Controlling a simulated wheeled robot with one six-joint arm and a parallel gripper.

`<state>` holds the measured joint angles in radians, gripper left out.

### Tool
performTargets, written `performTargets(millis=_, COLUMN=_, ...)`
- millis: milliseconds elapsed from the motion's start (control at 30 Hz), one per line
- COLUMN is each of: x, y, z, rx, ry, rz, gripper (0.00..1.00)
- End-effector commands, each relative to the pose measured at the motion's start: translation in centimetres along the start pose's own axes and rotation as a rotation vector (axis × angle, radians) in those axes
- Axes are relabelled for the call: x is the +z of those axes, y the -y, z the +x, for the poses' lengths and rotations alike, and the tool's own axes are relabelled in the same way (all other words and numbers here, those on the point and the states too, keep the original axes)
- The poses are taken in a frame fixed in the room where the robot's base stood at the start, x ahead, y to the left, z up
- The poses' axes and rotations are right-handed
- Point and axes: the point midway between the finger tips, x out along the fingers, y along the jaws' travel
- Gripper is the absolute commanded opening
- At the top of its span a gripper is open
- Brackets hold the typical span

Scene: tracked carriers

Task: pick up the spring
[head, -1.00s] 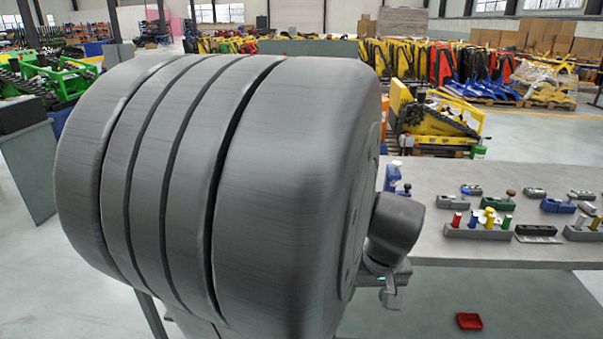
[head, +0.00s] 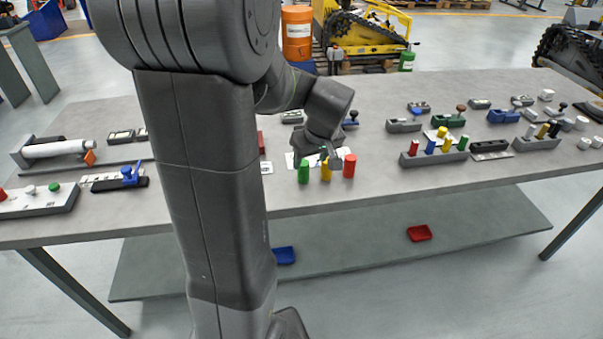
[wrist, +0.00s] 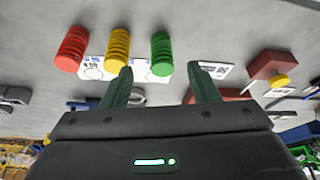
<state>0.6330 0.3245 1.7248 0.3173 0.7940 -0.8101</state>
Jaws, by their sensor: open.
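Three ribbed, spring-like cylinders stand in a row on the table: a green spring (head: 303,171), a yellow spring (head: 326,170) and a red spring (head: 349,166). In the wrist view the row is reversed, with the red spring (wrist: 72,49) at left, the yellow spring (wrist: 118,50) in the middle and the green spring (wrist: 162,54) at right. My gripper (wrist: 160,68) is open and empty. In the wrist view the green spring shows in the gap between its fingers, just past the tips. In the head view my gripper (head: 324,154) is behind the row.
White labels lie by the springs. A grey block with coloured pegs (head: 434,154) and several small fixtures stand to the right. A roller fixture (head: 55,149) is at left. Blue (head: 284,255) and red (head: 419,233) trays lie on the lower shelf.

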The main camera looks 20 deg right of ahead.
Motion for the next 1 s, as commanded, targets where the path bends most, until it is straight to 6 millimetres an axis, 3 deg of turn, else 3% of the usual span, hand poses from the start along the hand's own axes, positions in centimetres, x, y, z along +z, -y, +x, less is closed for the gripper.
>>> performTargets(millis=100, x=0.0, y=0.1, z=1.5, rx=-0.002, ry=0.001, rz=0.0, gripper=0.55)
performTargets(millis=367, x=-0.3, y=0.1, z=3.0, rx=-0.001, ry=0.0, rz=-0.001, gripper=0.55)
performTargets(millis=700, x=-0.9, y=0.2, z=6.9, rx=-0.001, ry=0.0, rz=0.0, gripper=0.55)
performTargets(millis=1000, x=-0.9, y=0.2, z=7.5, rx=0.0, ry=-0.001, rz=0.0, gripper=0.55)
